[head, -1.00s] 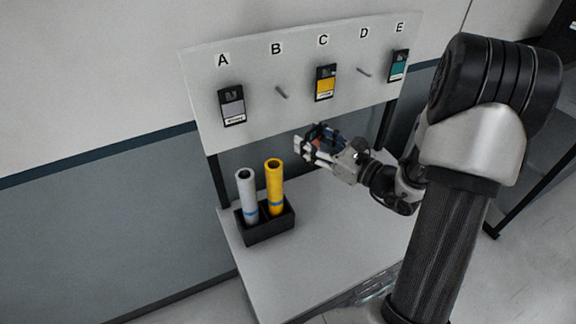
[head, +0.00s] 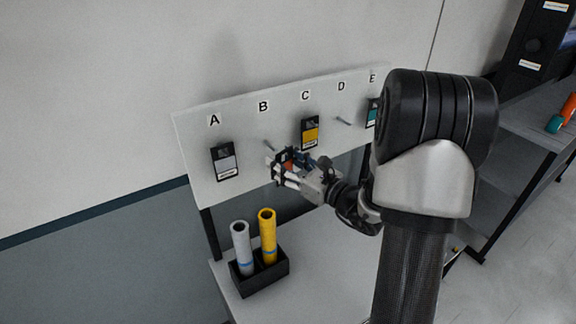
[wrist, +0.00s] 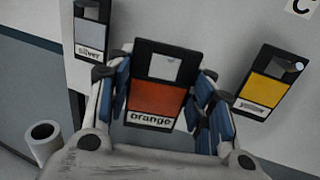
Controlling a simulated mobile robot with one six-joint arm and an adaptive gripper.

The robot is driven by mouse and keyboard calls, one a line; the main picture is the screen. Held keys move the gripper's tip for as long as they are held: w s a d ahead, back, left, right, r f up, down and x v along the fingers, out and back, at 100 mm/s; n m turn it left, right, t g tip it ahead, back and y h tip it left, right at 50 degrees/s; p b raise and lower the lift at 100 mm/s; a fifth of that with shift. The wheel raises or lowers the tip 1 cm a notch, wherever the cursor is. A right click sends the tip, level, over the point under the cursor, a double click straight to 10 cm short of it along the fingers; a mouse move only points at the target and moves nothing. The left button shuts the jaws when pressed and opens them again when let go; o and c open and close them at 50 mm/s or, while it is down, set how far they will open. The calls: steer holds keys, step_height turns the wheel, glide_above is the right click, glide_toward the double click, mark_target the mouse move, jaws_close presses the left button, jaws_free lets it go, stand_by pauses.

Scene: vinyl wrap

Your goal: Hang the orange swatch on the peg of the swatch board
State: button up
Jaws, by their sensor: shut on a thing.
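My gripper (head: 284,168) is shut on the orange swatch (wrist: 158,97), a black card with an orange field and a white "orange" label. In the wrist view the swatch stands upright between the blue finger pads, its top hole showing. In the head view only a little orange of the swatch (head: 289,165) shows between the fingers. The swatch board (head: 190,135) is a pale panel lettered A to E. The peg under B (head: 268,146) is bare and lies just above and left of my gripper. The peg under D (head: 343,121) is bare too.
A silver swatch (head: 225,162) hangs under A, a yellow swatch (head: 310,132) under C and a teal swatch (head: 373,113) under E, partly behind my arm. A black holder (head: 262,283) with a silver roll (head: 242,248) and a yellow roll (head: 267,237) stands below on the table.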

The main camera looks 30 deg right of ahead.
steer(key=shift+d+x, duration=0.25)
steer(key=shift+x, duration=0.9)
steer(key=shift+d+x, duration=0.2)
steer(key=shift+x, duration=0.95)
steer(key=shift+w+f+b, duration=0.4)
steer(key=shift+w+f, duration=0.25)
steer(key=shift+w, duration=0.2)
steer(key=o, duration=1)
steer(key=shift+c, duration=0.2)
